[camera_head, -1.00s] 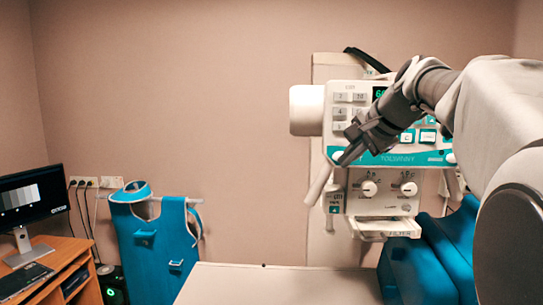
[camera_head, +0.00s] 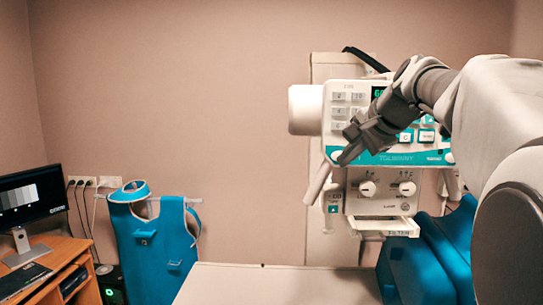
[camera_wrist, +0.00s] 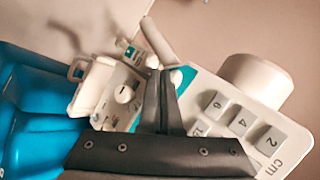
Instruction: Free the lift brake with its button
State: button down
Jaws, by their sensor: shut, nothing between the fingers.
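The tube head's control panel (camera_head: 372,157) stands at the right of the head view, with keys, two knobs and a teal band. Below its left corner, by a slanted pale handle (camera_head: 318,184), is a small box with a teal button (camera_head: 333,209); I cannot read its label. The box also shows in the wrist view (camera_wrist: 129,52), beyond the fingertips. My gripper (camera_head: 343,159) is shut and empty in front of the panel's lower left part, above the button box and apart from it. In the wrist view the closed fingers (camera_wrist: 160,72) overlap the panel; contact cannot be told.
A pale tabletop (camera_head: 270,284) lies in front. Blue cushions (camera_head: 420,265) sit below the panel, above which my arm reaches in. A filter tray (camera_head: 385,226) juts out beneath the knobs. A blue apron (camera_head: 153,235) hangs at left, beside a desk with a monitor (camera_head: 30,197).

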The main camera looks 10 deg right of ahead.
jog(key=shift+w, duration=0.1)
dwell(0.6)
jog(key=shift+w+d, duration=0.1)
jog(key=shift+w, duration=0.2)
jog(key=shift+w+d+p, duration=0.1)
jog(key=shift+w+p, duration=0.3)
jog(key=shift+p, duration=0.1)
dwell(0.4)
jog(key=shift+s, duration=0.1)
jog(key=shift+s+a+b, duration=0.2)
jog(key=shift+s+b, duration=0.15)
jog(key=shift+s, duration=0.35)
jog(key=s+b, duration=0.1)
jog(key=s, duration=0.1)
jog(key=s+a+b, duration=0.1)
jog(key=s, duration=0.2)
jog(key=shift+a, duration=0.2)
